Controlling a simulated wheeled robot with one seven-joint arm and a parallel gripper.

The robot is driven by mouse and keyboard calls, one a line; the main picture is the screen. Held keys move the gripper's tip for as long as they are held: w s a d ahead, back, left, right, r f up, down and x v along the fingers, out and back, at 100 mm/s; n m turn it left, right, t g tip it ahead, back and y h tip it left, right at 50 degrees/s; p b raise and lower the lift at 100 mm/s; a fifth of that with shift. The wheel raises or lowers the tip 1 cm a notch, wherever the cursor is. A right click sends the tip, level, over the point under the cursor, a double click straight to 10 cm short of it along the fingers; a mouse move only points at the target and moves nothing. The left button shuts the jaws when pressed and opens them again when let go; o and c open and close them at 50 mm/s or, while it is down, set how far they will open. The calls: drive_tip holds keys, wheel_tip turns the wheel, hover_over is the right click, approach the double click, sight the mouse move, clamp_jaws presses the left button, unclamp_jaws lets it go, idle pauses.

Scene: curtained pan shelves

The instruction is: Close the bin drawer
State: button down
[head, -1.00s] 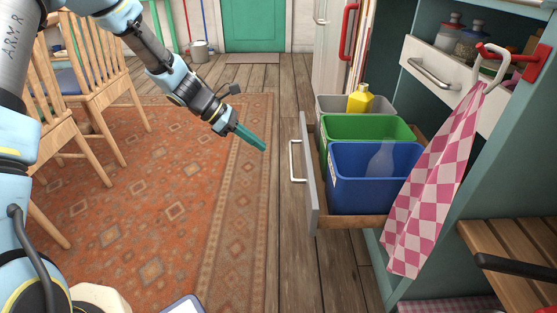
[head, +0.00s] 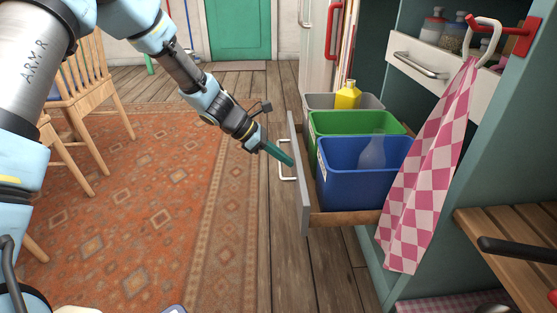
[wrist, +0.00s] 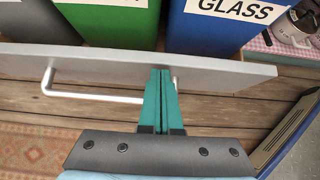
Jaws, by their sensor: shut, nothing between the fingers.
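The bin drawer (head: 304,180) is pulled out of the teal cabinet, its grey front panel facing left. It holds a blue bin (head: 345,180), a green bin (head: 328,123) and a grey bin (head: 318,101). A pale handle (head: 283,172) is on the outside of the panel. My gripper (head: 291,163) is shut, with its teal fingers at the outer side of the panel near the handle. In the wrist view the fingertips (wrist: 161,72) overlap the panel (wrist: 215,76), next to the handle (wrist: 95,95); I cannot tell whether they touch it.
A checkered towel (head: 430,170) hangs from a red hook beside the drawer's near side. An upper drawer (head: 425,63) with jars is also pulled out. Wooden chairs (head: 85,90) stand at left.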

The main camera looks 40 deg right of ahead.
sight(370, 135)
drive_tip(key=shift+d, duration=0.1)
drive_tip(key=s+d+p, duration=0.3)
drive_tip(key=s+d, duration=0.4)
drive_tip(key=d, duration=0.1)
drive_tip(key=s+d+p, duration=0.3)
drive_tip(key=s+d, duration=0.4)
drive_tip(key=d, duration=0.2)
drive_tip(key=s+d+p, duration=0.4)
drive_tip(key=s+d, duration=0.3)
drive_tip(key=d, duration=0.2)
drive_tip(key=shift+s, duration=0.25)
drive_tip(key=shift+w, duration=0.1)
drive_tip(key=shift+w+a, duration=0.2)
drive_tip(key=shift+w+a+p, duration=0.45)
drive_tip(key=shift+w+a, duration=0.5)
drive_tip(key=shift+a, duration=0.05)
drive_tip(key=p+v, duration=0.1)
drive_tip(key=v, duration=0.9)
drive_tip(key=shift+a+p, duration=0.3)
drive_tip(key=shift+p, duration=0.1)
drive_tip(key=shift+w, duration=0.15)
